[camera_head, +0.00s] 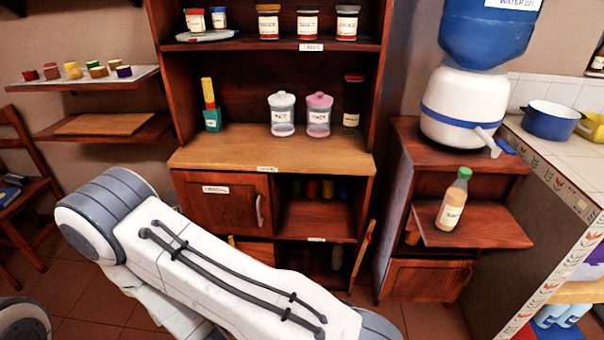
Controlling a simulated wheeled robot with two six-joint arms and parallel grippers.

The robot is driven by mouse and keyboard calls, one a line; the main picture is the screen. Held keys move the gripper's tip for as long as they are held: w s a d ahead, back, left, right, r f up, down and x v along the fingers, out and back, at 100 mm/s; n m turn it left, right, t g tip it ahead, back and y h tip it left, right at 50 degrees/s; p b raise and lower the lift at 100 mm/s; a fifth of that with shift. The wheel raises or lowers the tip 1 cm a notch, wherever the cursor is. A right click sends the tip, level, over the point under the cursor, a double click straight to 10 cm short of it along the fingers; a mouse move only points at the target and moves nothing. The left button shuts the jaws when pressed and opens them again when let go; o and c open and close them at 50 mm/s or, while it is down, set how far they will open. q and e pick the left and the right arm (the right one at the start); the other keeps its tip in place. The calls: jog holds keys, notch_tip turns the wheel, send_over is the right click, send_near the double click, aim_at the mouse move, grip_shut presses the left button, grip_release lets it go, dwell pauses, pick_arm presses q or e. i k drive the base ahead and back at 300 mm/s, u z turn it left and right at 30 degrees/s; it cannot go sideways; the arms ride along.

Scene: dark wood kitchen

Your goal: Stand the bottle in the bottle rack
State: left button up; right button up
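A bottle (451,204) with a green cap, a tan body and a white label stands, slightly tilted in the picture, on a small wooden shelf (482,232) below the water dispenser. Nothing touches it from the sides. I cannot make out a bottle rack for certain; several dark bottle-like shapes (312,188) stand in the shaded open compartment of the middle cabinet. A large white and grey link of my own arm crosses the lower left and hides part of that cabinet. Neither of my grippers is in view.
The wooden cabinet (285,150) holds jars and canisters, with bare counter in front of them. A blue and white water dispenser (465,108) stands above the bottle's shelf. A tiled counter (560,150) with a blue pot (550,120) is at right. Wall shelves and a chair are at left.

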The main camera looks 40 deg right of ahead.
aim_at(296, 263)
jog(key=i, duration=0.9)
jog(key=z, duration=2.7)
